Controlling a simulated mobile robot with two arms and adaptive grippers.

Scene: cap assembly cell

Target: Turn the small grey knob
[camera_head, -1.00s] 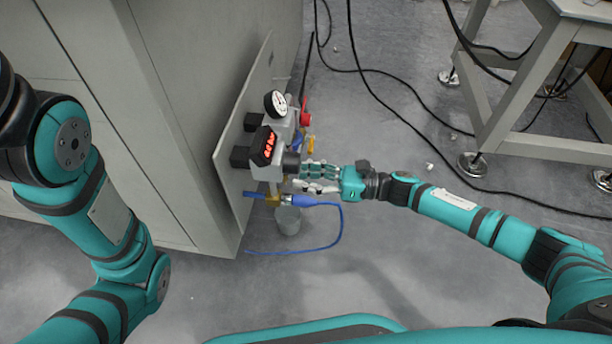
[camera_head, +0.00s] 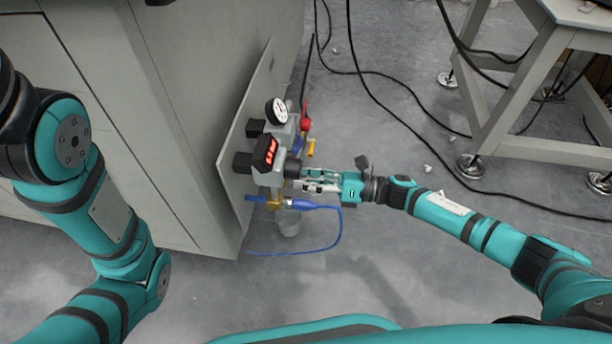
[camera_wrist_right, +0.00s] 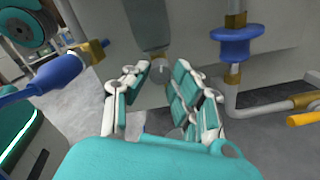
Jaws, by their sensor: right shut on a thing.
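The small grey knob (camera_head: 292,168) sticks out to the right from the fittings on the panel, below the red digital display (camera_head: 267,150). In the right wrist view the grey knob (camera_wrist_right: 158,60) shows at the far end of the fingers, partly hidden by them. My right gripper (camera_head: 306,178) reaches it from the right, with its fingers on both sides.
A round gauge (camera_head: 277,111) and a red handle (camera_head: 305,119) sit above the knob. A blue hose (camera_head: 338,228) loops below, beside a clear cup (camera_head: 288,222). Black cables (camera_head: 392,112) cross the floor near a table frame (camera_head: 495,115) at the right.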

